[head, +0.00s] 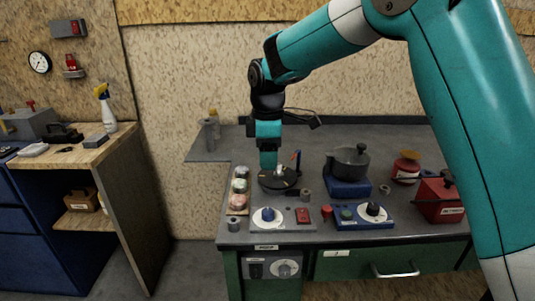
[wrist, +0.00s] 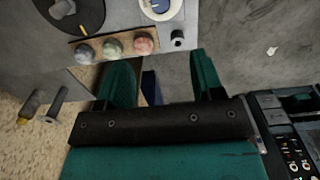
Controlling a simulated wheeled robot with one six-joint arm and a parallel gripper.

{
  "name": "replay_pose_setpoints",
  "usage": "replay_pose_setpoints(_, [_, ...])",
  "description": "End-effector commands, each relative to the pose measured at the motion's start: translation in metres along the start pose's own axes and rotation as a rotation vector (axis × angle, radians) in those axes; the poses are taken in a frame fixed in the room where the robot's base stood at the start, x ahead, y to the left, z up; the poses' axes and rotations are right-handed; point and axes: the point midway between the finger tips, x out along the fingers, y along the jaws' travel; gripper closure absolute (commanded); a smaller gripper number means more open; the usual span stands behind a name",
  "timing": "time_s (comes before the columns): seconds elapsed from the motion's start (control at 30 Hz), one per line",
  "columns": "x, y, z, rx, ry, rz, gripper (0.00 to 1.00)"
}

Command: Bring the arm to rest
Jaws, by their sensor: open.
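My arm reaches in from the upper right in the head view and bends down over the bench (head: 400,140). My gripper (head: 268,163) hangs above the bench's left part, close to a round black disc (head: 278,181) in that view. In the wrist view my gripper (wrist: 161,65) shows its two teal fingers spread wide apart, with nothing held between them. A tray of several stones (wrist: 112,46) lies beyond the fingers, and the black disc (wrist: 75,14) is at the upper left. The exact height of the fingertips above the bench is hard to tell.
The tray (head: 238,190) stands left of the disc. A pot (head: 348,160) on a blue base, a red box (head: 440,200) and control panels (head: 362,216) crowd the bench's middle and right. A wooden side bench (head: 80,150) with a spray bottle (head: 104,108) is at the left.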

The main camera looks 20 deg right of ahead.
Motion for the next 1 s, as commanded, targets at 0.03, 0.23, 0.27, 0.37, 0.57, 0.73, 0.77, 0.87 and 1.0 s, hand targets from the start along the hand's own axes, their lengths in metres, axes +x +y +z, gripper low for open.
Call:
replay_pose_setpoints(0.03, [-0.001,0.000,0.000,0.000,0.000,0.000,0.39])
replay_pose_setpoints(0.23, [-0.002,0.000,0.000,0.000,0.000,0.000,0.39])
replay_pose_setpoints(0.27, [-0.002,0.000,0.000,0.000,0.000,0.000,0.39])
replay_pose_setpoints(0.37, [-0.002,0.000,0.000,0.000,0.000,0.000,0.39])
replay_pose_setpoints(0.57, [-0.009,-0.013,0.001,0.027,0.015,0.002,0.39])
replay_pose_setpoints(0.73, [-0.037,-0.084,0.009,0.173,0.095,-0.010,0.39])
replay_pose_setpoints(0.77, [-0.041,-0.102,0.011,0.210,0.114,-0.018,0.39])
replay_pose_setpoints(0.87, [-0.050,-0.164,0.020,0.336,0.180,-0.056,0.39])
replay_pose_setpoints(1.0, [-0.051,-0.241,0.034,0.495,0.252,-0.128,0.39])
